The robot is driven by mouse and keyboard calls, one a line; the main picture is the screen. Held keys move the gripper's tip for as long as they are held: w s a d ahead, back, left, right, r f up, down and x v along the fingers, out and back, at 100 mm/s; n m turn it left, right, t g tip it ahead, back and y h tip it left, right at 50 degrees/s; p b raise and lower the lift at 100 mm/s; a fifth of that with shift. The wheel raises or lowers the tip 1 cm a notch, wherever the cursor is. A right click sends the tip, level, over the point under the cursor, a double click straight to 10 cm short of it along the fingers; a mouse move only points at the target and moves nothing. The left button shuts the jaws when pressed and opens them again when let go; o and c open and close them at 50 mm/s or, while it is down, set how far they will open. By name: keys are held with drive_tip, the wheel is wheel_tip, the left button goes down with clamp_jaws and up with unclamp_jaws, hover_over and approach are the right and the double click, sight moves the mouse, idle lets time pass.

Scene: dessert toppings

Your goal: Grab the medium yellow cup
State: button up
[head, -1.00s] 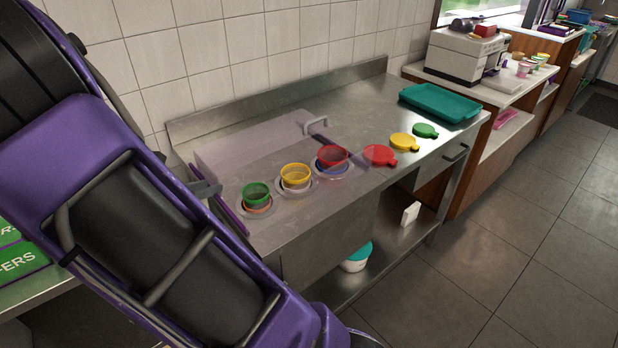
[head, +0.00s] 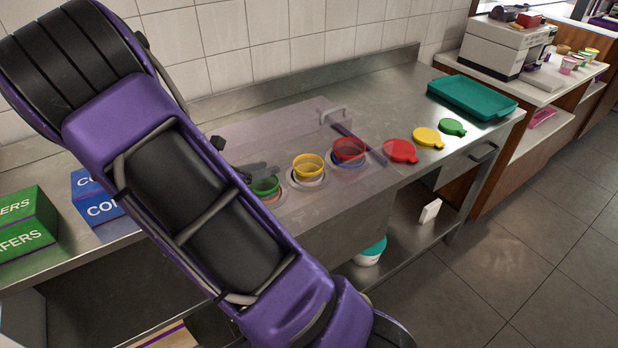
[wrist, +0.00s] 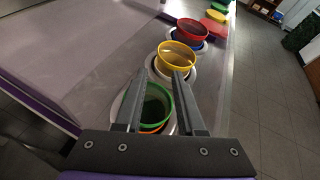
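The yellow cup (head: 308,167) sits in the middle hole of a row of three in the steel counter, and it shows in the wrist view (wrist: 178,58) just beyond my fingertips. The green cup (head: 266,186) is on its left, with an orange one under it. The red cup (head: 349,150) is on its right, with a blue one under it. My gripper (head: 262,171) is open and empty. In the wrist view, my gripper's fingers (wrist: 160,74) are spread above the green cup (wrist: 156,104) and point toward the yellow cup. Contact cannot be told.
A see-through cover (head: 270,133) with a handle lies behind the cups. Red (head: 400,151), yellow (head: 428,137) and green (head: 452,127) lids lie to the right, before a teal tray (head: 470,98). Green (head: 25,225) and blue (head: 95,207) boxes stand at left.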

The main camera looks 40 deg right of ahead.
sight(308, 176)
drive_tip(key=x, duration=0.6)
drive_tip(key=shift+d, duration=0.15)
drive_tip(key=shift+x, duration=2.65)
drive_tip(key=shift+w+r, duration=0.15)
clamp_jaws()
